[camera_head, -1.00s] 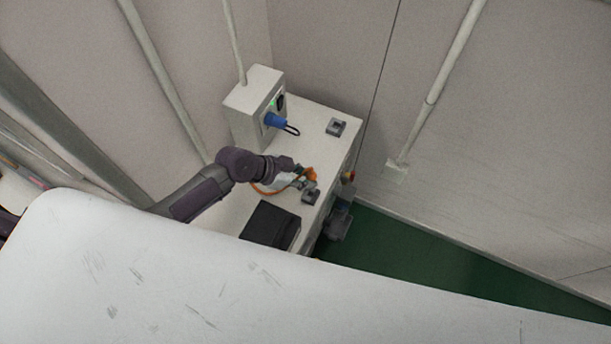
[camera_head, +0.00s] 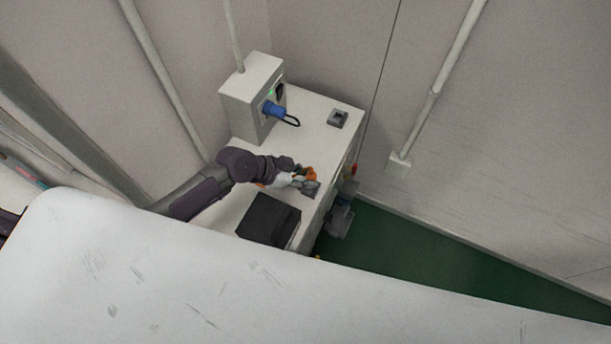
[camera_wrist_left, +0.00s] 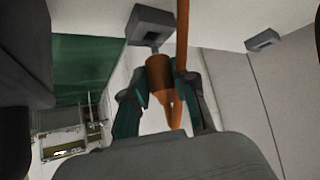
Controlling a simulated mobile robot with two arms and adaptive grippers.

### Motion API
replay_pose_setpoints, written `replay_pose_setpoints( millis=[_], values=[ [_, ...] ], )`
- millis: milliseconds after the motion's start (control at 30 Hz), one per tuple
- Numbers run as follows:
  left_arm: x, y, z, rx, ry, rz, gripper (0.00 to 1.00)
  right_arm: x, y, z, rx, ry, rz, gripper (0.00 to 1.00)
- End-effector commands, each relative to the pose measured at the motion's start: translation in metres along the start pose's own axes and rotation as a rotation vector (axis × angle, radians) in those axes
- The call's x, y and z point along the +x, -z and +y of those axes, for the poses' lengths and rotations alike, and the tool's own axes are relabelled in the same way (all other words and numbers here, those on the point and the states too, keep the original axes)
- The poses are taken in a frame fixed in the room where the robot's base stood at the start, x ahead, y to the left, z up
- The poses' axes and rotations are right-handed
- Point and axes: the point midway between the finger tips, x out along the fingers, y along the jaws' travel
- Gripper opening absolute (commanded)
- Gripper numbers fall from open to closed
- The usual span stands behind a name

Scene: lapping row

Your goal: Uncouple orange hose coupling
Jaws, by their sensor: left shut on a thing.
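The orange hose coupling (camera_wrist_left: 159,74) sits between the two fingers of my left gripper (camera_wrist_left: 160,98), which is shut on it. Its end points at a grey block (camera_wrist_left: 152,24), with a short metal stub between them. I cannot tell whether the coupling is still seated on the stub. The orange hose (camera_wrist_left: 182,36) runs beside the coupling in the wrist view. In the head view my left gripper (camera_head: 303,180) is low over the bench beside the grey block (camera_head: 312,189), and a bit of orange (camera_head: 310,172) shows there. My right gripper is not in view.
A white bench (camera_head: 306,128) carries a box (camera_head: 247,95) with a blue plug (camera_head: 272,109), a second grey block (camera_head: 338,118) and a black box (camera_head: 269,220). A large white surface (camera_head: 200,275) fills the foreground. Green floor (camera_head: 420,250) lies right of the bench.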

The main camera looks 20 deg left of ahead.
Motion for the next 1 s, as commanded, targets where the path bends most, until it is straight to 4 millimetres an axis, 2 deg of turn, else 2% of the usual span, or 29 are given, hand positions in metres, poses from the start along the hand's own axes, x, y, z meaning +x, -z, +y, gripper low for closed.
replay_pose_setpoints(
  millis=[1000],
  values=[
    [-0.0002,0.0006,0.0,0.004,-0.003,0.001,0.0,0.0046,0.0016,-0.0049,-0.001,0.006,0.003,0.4]
  ],
)
